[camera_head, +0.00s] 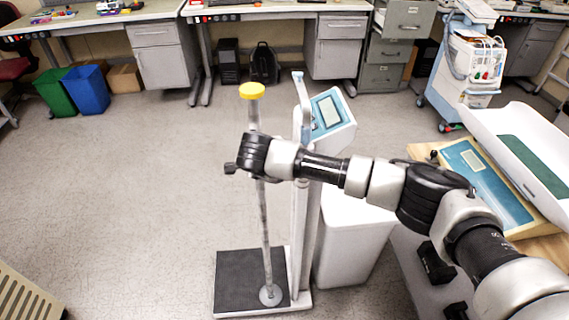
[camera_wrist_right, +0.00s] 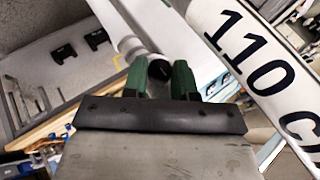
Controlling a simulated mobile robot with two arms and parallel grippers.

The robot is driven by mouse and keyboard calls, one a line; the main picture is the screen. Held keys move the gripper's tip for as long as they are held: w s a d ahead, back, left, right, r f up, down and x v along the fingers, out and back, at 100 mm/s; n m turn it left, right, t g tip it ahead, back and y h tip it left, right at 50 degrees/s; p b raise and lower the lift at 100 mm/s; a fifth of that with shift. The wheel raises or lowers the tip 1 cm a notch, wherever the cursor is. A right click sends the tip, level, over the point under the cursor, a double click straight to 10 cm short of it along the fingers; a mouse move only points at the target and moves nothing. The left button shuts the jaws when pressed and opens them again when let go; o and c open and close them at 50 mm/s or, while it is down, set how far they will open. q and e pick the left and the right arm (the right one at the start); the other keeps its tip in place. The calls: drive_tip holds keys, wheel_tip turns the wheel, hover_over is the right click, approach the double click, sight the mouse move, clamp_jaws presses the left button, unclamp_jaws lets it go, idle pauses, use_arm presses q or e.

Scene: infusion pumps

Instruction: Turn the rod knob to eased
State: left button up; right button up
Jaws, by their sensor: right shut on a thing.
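A dark round rod knob (camera_wrist_right: 159,69) sits between the green fingertips of my right gripper (camera_wrist_right: 158,78) in the right wrist view. The gripper is shut on it. Beside it runs a white rod (camera_wrist_right: 255,60) marked "110 cm". In the head view, my right arm reaches left across the standing scale's white column (camera_head: 300,215), and its wrist hides the knob. How far the knob is turned cannot be told. My left gripper is in neither view.
A yellow-capped grey pole (camera_head: 264,215) stands on the scale's dark platform (camera_head: 235,270). The scale's display (camera_head: 330,112) is behind my arm. A white bin (camera_head: 352,240) and a table with a baby scale (camera_head: 485,190) are to the right.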

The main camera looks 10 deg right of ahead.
drive_tip(key=shift+g, duration=0.4)
drive_tip(key=o, duration=0.9)
drive_tip(key=shift+o, duration=0.2)
drive_tip(key=b+v, duration=0.2)
drive_tip(key=v, duration=0.9)
drive_tip(key=shift+b, duration=0.35)
drive_tip(key=shift+w, duration=0.1)
